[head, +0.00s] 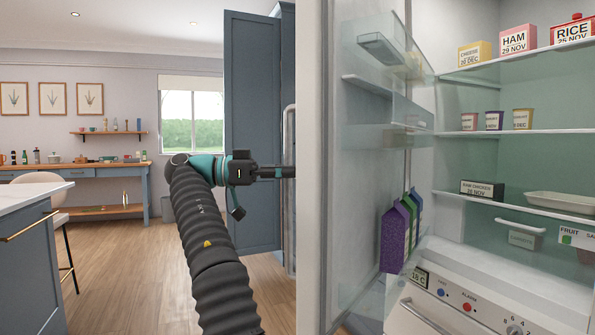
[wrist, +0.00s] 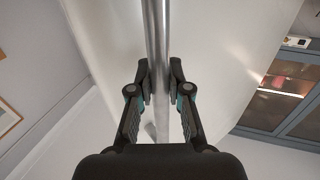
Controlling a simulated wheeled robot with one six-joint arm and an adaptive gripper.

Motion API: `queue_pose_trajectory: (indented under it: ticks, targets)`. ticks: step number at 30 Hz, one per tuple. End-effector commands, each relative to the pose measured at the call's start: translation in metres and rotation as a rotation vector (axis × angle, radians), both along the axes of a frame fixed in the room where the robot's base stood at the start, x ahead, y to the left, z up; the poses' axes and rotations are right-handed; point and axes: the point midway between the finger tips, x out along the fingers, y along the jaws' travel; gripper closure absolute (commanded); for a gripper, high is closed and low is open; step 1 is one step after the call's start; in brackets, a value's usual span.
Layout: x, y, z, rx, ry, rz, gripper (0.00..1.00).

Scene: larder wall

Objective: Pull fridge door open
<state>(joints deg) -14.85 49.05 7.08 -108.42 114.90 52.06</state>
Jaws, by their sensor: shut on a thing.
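The fridge door (head: 311,200) stands open. I see its edge and its inner side with clear shelves, and the lit interior shows to the right. Its upright metal handle (head: 289,125) is on the outer face, at the left of the door edge. In the wrist view the handle (wrist: 156,40) runs down between the fingers, in front of the pale door face (wrist: 105,45). My gripper (wrist: 160,72) is shut around the handle. In the head view my gripper (head: 285,172) reaches the handle from the left, and its fingertips are partly hidden by the door edge.
Cartons (head: 396,235) stand low in the door. Labelled boxes, pots and a tray (head: 560,202) fill the fridge shelves. A tall blue cabinet (head: 251,130) stands behind my arm. A counter (head: 30,240) with a stool is at the left. The wooden floor (head: 130,270) between is clear.

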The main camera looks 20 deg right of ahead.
Motion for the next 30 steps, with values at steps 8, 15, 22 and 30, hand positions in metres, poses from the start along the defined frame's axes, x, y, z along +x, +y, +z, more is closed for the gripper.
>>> queue_pose_trajectory:
  ticks: [8, 15, 22, 30]
  targets:
    - [0.0018, 0.0005, -0.0077, 0.008, 0.007, -0.008, 1.0]
    - [0.0008, -0.0021, -0.006, 0.006, 0.004, -0.011, 0.57]
    - [-0.0001, -0.0035, -0.0037, 0.005, 0.003, -0.012, 0.57]
    - [0.0005, -0.005, -0.0019, 0.002, 0.001, -0.01, 0.57]
